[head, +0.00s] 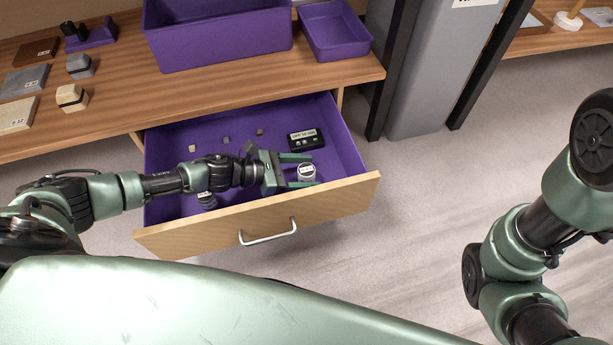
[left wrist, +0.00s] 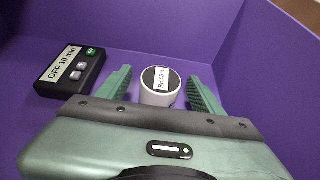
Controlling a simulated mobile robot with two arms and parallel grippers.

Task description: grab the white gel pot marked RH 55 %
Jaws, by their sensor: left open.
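The white gel pot (head: 306,172) stands upright in the open purple-lined drawer (head: 335,150), near its front right part. In the left wrist view the pot (left wrist: 158,97) shows a white body, a dark top and a label reading RH 55 %. My left gripper (head: 300,172) is open inside the drawer, with one green finger on each side of the pot. In the left wrist view the left gripper's (left wrist: 157,92) fingers flank it, with a visible gap at least on the left; the pot's lower part is hidden by the gripper body. My right gripper is out of view.
A black timer-like box (head: 306,139) labelled OFF 10 min lies behind the pot. Another dark round pot (head: 206,200) sits under my left arm. Small cubes lie at the drawer's back. The wooden drawer front (head: 340,202) stands close before the gripper. Purple bins (head: 336,32) stand on the bench.

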